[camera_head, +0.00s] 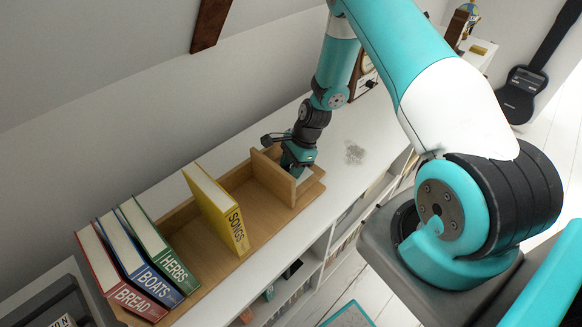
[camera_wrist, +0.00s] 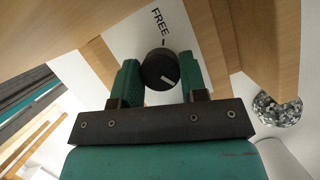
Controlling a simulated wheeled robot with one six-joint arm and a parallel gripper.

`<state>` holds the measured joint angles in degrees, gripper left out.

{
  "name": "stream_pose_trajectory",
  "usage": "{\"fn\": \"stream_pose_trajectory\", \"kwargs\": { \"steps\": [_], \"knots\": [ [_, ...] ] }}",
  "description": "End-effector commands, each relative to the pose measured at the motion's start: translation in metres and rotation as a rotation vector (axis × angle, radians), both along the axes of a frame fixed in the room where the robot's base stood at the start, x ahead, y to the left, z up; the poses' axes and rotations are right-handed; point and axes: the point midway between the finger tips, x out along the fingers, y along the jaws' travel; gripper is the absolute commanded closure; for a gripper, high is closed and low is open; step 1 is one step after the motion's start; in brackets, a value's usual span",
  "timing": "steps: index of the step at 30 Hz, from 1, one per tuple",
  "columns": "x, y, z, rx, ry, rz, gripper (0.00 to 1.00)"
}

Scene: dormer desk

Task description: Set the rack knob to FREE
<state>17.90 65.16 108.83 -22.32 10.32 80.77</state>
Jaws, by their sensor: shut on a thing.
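The dark round rack knob (camera_wrist: 157,64) shows in the wrist view on a white plate, with a short white line on its lower face. The printed word FREE (camera_wrist: 160,21) and a small tick mark are just above it. The white line lies on the side of the knob away from that tick. My gripper (camera_wrist: 160,72) is shut on the knob, with one green finger on each side. In the head view my gripper (camera_head: 297,165) is at the right end of the wooden book rack (camera_head: 262,207), by its upright end board (camera_head: 273,178). The knob is hidden there.
The rack holds a yellow SONGS book (camera_head: 217,208), leaning, and red BREAD (camera_head: 118,280), blue BOATS (camera_head: 140,262) and green HERBS (camera_head: 158,246) books at the left. A speckled round object (camera_wrist: 277,109) is at right in the wrist view. White shelf top (camera_head: 340,135) is mostly clear beyond.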

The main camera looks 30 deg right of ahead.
Motion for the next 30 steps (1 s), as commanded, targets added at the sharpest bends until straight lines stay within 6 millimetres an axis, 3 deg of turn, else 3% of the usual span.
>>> {"fn": "stream_pose_trajectory", "kwargs": {
  "steps": [8,30],
  "knots": [
    [0.0016,0.0002,-0.0015,0.0,-0.002,0.17,0.84],
    [0.0041,0.0014,-0.0011,-0.002,-0.003,0.87,0.84]
  ]
}}
